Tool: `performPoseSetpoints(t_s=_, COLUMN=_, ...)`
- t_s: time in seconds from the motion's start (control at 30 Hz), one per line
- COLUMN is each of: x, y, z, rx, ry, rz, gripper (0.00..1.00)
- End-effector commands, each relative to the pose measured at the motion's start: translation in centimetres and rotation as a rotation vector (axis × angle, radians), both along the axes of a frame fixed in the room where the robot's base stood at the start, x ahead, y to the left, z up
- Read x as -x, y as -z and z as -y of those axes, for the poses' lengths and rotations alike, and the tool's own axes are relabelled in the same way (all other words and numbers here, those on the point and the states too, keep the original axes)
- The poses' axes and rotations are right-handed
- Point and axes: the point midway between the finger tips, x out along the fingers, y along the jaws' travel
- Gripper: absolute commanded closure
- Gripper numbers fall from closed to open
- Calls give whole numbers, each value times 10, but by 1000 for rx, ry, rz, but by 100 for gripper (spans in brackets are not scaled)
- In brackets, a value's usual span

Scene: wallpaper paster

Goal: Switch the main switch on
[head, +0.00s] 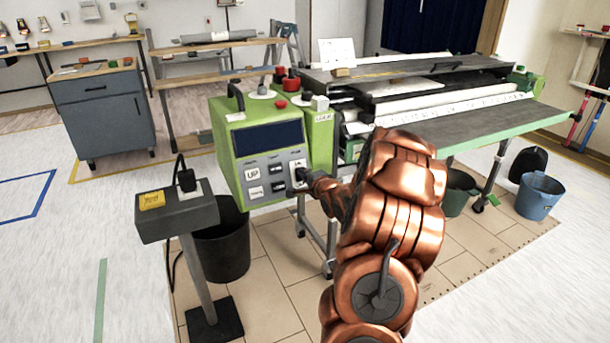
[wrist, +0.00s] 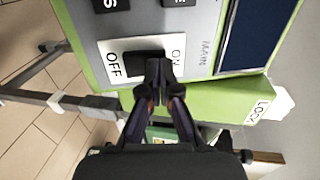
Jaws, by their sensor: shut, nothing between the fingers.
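The green control box (head: 228,112) of the wallpaper paster faces me, with a dark display and several labelled buttons. Its main switch is a black rocker on a white plate, marked ON and OFF. In the wrist view the rocker (wrist: 138,62) is partly hidden behind my fingertips. My gripper (wrist: 158,68) is shut and empty, with its tips at the ON side of the rocker. They look very close to it or touching; I cannot tell which. In the head view my gripper (head: 304,177) is at the lower right of the panel. The rocker's exact tilt is unclear.
A grey pedestal (head: 178,216) with a yellow label and a black plug stands left of the box. A black bin (head: 222,245) is below. The paster's long table (head: 475,122) extends right. A LOCK label (wrist: 258,110) sits on the box's side.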

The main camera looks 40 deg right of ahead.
Motion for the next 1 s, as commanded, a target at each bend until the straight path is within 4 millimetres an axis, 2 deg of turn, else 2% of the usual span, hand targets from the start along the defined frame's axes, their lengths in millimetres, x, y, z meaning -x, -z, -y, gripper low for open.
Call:
performPoseSetpoints(t_s=0.37, x=-5, y=-6, z=1, rx=-17, ry=1, rz=-44, gripper=100)
performPoseSetpoints(t_s=0.43, x=-5, y=0, z=2, rx=-18, ry=1, rz=-49, gripper=100)
performPoseSetpoints(t_s=0.67, x=-4, y=-2, z=1, rx=-17, ry=1, rz=-47, gripper=100)
performPoseSetpoints(t_s=0.87, x=7, y=-15, z=-5, rx=-18, ry=0, rz=-46, gripper=100)
performPoseSetpoints(t_s=1.0, x=23, y=-24, z=-14, rx=-20, ry=-1, rz=-48, gripper=100)
